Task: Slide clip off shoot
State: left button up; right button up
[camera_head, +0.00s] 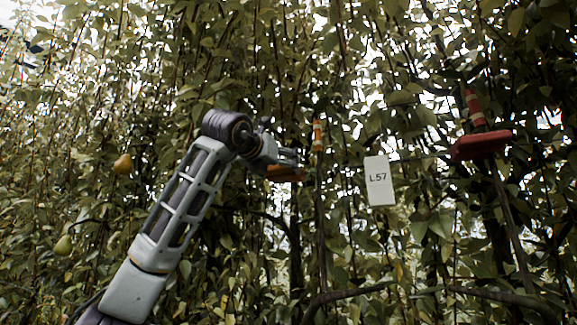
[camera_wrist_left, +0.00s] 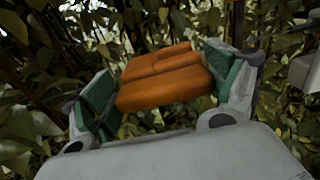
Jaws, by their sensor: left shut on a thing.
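An orange clip (camera_head: 285,174) is between the fingers of my left gripper (camera_head: 287,160) in the head view. In the left wrist view the orange clip (camera_wrist_left: 165,82) fills the space between the two green-padded fingers of the left gripper (camera_wrist_left: 165,90), which are shut on it. A thin upright shoot (camera_head: 320,200) with an orange and white banded part (camera_head: 318,136) stands just right of the clip. In the head picture a small gap shows between clip and shoot; the wrist view shows no stem through the clip. My right gripper is not in view.
A red clip (camera_head: 482,144) sits on a second shoot with a red banded part (camera_head: 474,106) at the right. A white tag reading L57 (camera_head: 379,181) hangs between the shoots. Pears (camera_head: 123,164) hang at the left. Dense leaves and branches surround the arm.

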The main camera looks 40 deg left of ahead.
pick_arm(q)
jog(key=shift+a, duration=0.1)
jog(key=o, duration=1.2)
jog(key=shift+o, duration=0.3)
jog(key=shift+s+a, duration=0.1)
jog(key=shift+a, duration=0.1)
jog(key=shift+s+d, duration=0.1)
jog(key=shift+d, duration=0.05)
jog(key=v, duration=1.1)
jog(key=shift+s, duration=0.4)
jog(key=shift+d, duration=0.1)
